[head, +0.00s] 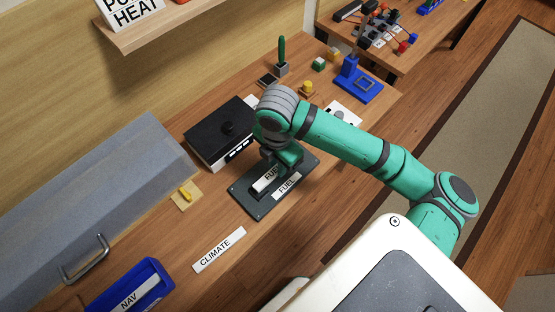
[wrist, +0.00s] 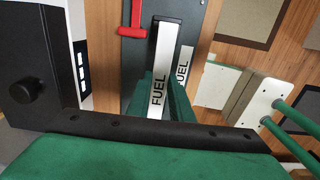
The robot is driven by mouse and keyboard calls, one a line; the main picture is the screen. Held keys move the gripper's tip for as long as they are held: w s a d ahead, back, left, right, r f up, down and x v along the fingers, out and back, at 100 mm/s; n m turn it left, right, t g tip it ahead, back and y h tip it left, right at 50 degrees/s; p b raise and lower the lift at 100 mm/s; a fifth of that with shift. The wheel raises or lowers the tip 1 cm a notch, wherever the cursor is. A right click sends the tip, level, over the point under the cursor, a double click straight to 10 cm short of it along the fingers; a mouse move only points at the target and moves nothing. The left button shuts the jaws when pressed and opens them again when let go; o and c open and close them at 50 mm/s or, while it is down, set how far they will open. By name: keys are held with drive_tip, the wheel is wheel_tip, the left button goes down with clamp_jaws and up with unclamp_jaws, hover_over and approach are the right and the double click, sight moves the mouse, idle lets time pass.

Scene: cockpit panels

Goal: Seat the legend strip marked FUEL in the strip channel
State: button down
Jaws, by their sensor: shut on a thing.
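My gripper (head: 284,160) is shut on the white legend strip marked FUEL (head: 265,180), over the dark panel plate (head: 245,203) on the bench. In the wrist view the held strip (wrist: 170,62) runs lengthwise between the green fingers (wrist: 160,95), its lettering facing the camera. A second white FUEL label (head: 287,185) lies on the plate beside the held strip, and it also shows in the wrist view (wrist: 182,72). The strip channel is largely hidden under the strip and fingers. I cannot tell whether the strip is in it or just above it.
A black box with a knob (head: 220,132) stands close behind the plate. A CLIMATE strip (head: 218,250) lies on the bench in front. A blue tray (head: 150,270) holds a NAV strip (head: 128,298). A red part (wrist: 133,31) shows by the strip's far end.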

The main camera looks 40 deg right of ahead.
drive_tip(key=shift+f, duration=0.7)
drive_tip(key=shift+f, duration=1.05)
idle(1.2)
drive_tip(key=c, duration=1.5)
unclamp_jaws()
wheel_tip(320, 180, up, 11)
drive_tip(key=shift+f, duration=0.1)
